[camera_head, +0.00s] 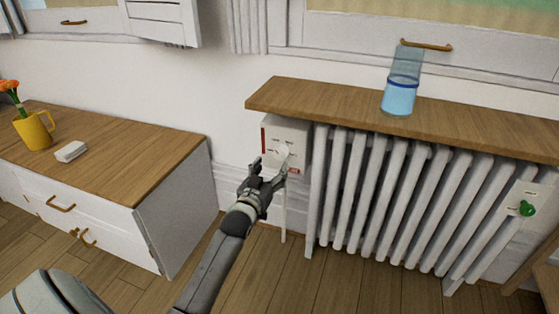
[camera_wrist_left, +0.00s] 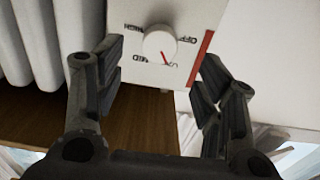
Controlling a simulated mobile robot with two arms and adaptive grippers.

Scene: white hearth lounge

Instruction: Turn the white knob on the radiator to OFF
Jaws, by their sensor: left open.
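The white knob (camera_wrist_left: 159,43) is on the front of a white control box (camera_head: 287,130) at the radiator's left end. My left gripper (camera_head: 270,166) is open in front of the box. In the wrist view its fingers (camera_wrist_left: 163,68) are on either side of the knob, with gaps between. In the head view the knob is hard to make out behind the gripper. My right gripper is not in view.
The white radiator (camera_head: 395,200) stands right of the box, under a wooden shelf (camera_head: 320,103) bearing a glass vase with blue liquid (camera_head: 399,97). A green knob (camera_head: 527,208) is at the far right. A cabinet (camera_head: 130,165) with a yellow mug (camera_head: 35,132) stands left.

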